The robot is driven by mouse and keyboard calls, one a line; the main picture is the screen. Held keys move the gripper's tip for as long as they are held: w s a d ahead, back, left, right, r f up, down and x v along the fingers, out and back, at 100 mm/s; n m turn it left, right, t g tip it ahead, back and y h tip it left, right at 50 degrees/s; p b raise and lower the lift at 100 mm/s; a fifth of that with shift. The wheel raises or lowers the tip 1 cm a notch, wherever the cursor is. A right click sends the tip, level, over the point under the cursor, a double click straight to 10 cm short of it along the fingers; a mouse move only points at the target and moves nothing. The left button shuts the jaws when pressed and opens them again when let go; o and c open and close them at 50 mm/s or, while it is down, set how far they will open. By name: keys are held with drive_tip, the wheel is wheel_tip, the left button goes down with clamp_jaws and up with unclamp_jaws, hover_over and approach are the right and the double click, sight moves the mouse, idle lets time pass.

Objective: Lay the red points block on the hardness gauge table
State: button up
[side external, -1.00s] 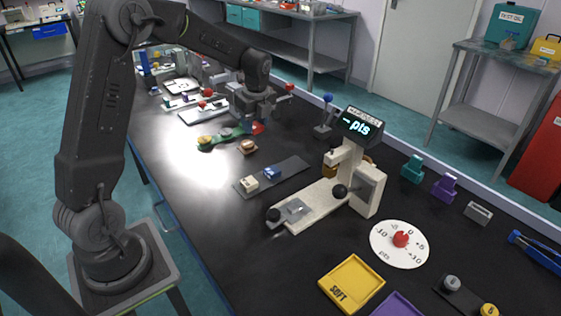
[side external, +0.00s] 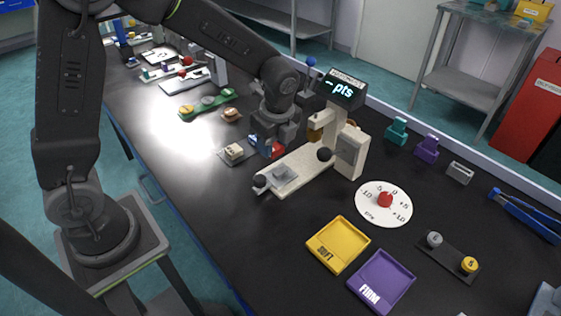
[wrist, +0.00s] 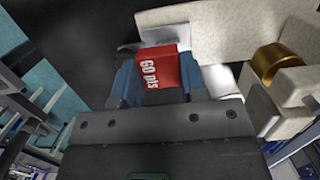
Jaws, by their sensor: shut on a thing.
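The red points block marked "60 pts" (wrist: 160,70) is held between the two blue fingertips of my gripper (wrist: 156,82) in the wrist view. In the side view my gripper (side external: 266,149) is beside the back edge of the hardness gauge, with the red block (side external: 278,150) showing at its right. The gauge has a pale base (side external: 305,160), and its small grey metal table (side external: 283,174) is nearer the camera than the block. The table looks empty. Whether the block touches the gauge base I cannot tell.
A dark strip (side external: 226,160) with a cream block (side external: 234,151) lies left of my gripper. The gauge's display head (side external: 342,88) and brass cylinder (wrist: 278,62) stand close by. A white dial (side external: 383,204), yellow tray (side external: 338,244) and purple tray (side external: 381,281) are nearer the camera.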

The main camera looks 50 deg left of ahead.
sight(279, 170)
drive_tip(key=shift+w+d+f, duration=0.35)
drive_tip(key=shift+d+f, duration=0.15)
drive_tip(key=shift+d, duration=0.3)
drive_tip(key=shift+f, duration=2.05)
drive_tip(key=shift+f, duration=0.15)
drive_tip(key=o, duration=0.9)
